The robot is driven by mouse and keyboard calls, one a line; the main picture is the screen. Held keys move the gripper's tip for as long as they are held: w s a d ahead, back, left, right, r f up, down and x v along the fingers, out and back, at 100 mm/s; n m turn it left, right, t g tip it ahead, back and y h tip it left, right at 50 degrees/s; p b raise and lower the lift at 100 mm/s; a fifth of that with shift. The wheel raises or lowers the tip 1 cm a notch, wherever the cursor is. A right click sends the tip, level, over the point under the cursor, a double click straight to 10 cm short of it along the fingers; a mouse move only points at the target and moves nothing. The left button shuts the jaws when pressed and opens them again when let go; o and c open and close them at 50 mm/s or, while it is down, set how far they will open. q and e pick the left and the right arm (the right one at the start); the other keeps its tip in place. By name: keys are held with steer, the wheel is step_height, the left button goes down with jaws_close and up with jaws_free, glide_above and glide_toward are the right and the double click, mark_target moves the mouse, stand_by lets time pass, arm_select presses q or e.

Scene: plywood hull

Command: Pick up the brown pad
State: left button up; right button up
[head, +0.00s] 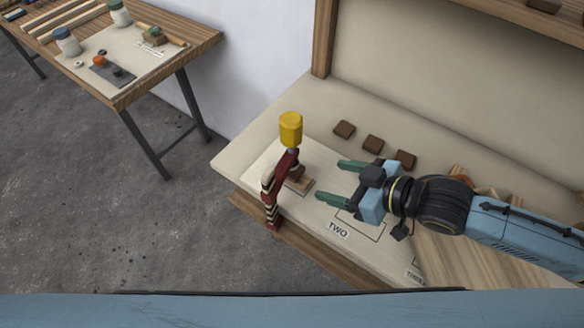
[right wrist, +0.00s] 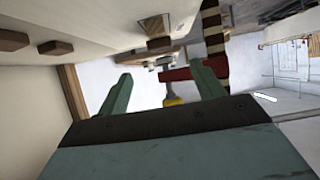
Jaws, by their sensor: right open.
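Three brown pads lie in a row on the pale bench top: a left one (head: 345,129), a middle one (head: 373,144) and a right one (head: 405,160). Two brown pads (right wrist: 55,47) also show at the upper left of the right wrist view. My right gripper (head: 329,181) is open and empty, in front of the row, with its fingers pointing left. In the right wrist view its green fingers (right wrist: 160,72) are spread with nothing held between them. My left gripper is not in view.
A red clamp (head: 283,172) with a yellow handle (head: 291,129) stands at the bench's left end, just beyond my right fingertips, over a small wooden piece (head: 300,184). A side table (head: 200,38) holds jars and parts.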

mark_target(299, 173)
steer(key=x, duration=0.5)
steer(key=shift+w+a, duration=0.1)
steer(key=shift+r+b+x, duration=0.2)
steer(key=shift+b+x, duration=0.1)
steer(key=shift+x, duration=2.35)
steer(key=shift+a, duration=0.15)
steer(key=shift+c, duration=0.2)
steer(key=c, duration=1)
